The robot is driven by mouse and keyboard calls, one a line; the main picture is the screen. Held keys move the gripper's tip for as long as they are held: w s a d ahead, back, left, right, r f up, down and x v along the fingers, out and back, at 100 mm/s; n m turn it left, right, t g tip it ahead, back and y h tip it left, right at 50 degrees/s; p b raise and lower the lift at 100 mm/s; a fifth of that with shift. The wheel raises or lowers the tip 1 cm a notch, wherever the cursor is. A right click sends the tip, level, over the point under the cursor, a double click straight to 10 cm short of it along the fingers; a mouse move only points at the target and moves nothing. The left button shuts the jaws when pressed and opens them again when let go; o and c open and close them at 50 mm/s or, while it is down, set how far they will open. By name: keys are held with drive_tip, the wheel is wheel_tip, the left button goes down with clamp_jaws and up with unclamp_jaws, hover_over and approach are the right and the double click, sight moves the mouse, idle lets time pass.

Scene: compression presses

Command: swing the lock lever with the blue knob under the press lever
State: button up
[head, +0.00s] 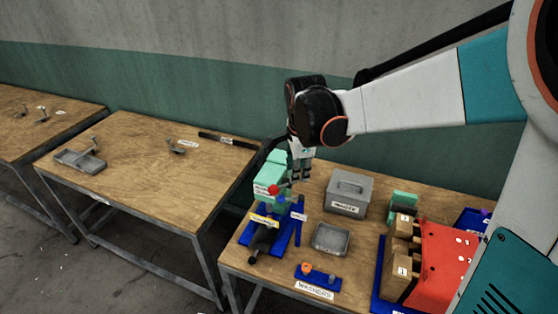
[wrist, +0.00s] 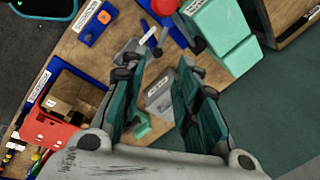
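The mint-green press (head: 270,185) stands on a blue base near the left end of the front table. It has a red ball knob (head: 272,190) and a dark lever handle (head: 255,240) pointing to the front. A small blue spot just beside the red knob may be the lock lever's blue knob, but it is too small to be sure. In the wrist view the press (wrist: 222,38) is at the upper right, with the red knob (wrist: 163,6) at the top edge. My gripper (head: 301,171) is above and right of the press, pointing down, apart from it. Its fingers (wrist: 165,84) are open and empty.
A grey lidded box (head: 348,192) stands right of the press, with a grey tray (head: 331,238) in front. A blue washer board (head: 318,279) lies at the front edge. A red bin (head: 445,262) and cardboard boxes (head: 397,268) fill the right. Another table (head: 150,165) stands left.

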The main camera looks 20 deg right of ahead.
drive_tip(key=m, duration=0.1)
approach(289, 198)
drive_tip(key=x, duration=0.2)
drive_tip(key=d+x, duration=0.1)
drive_tip(key=x, duration=0.4)
drive_tip(key=shift+d+f+b, duration=0.3)
drive_tip(key=shift+d+b, duration=0.05)
drive_tip(key=shift+d, duration=0.05)
drive_tip(key=shift+c, duration=0.6)
clamp_jaws()
